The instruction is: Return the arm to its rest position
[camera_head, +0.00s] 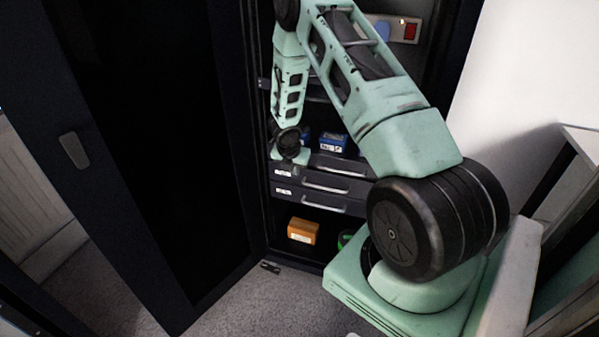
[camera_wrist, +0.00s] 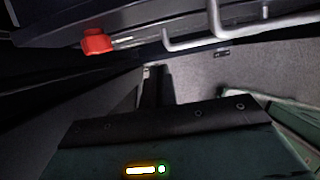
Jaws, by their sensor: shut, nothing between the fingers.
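My green arm (camera_head: 365,75) reaches up and over into an open dark cabinet, then bends down in front of its shelves. My gripper (camera_wrist: 157,82) is shut and empty in the wrist view, its dark fingers beyond the housing with a lit indicator. In the head view, the wrist end hangs near the left side of the drawers, and the fingers cannot be made out there. Whether the wrist touches the drawer fronts cannot be told.
Two grey drawers (camera_head: 322,188) with bar handles are shut. A blue box (camera_head: 329,142) stands above them, an orange box (camera_head: 303,231) below. The dark cabinet door (camera_head: 150,130) stands open at left. A red part (camera_wrist: 97,41) shows close by. Carpeted floor (camera_head: 245,305) lies in front.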

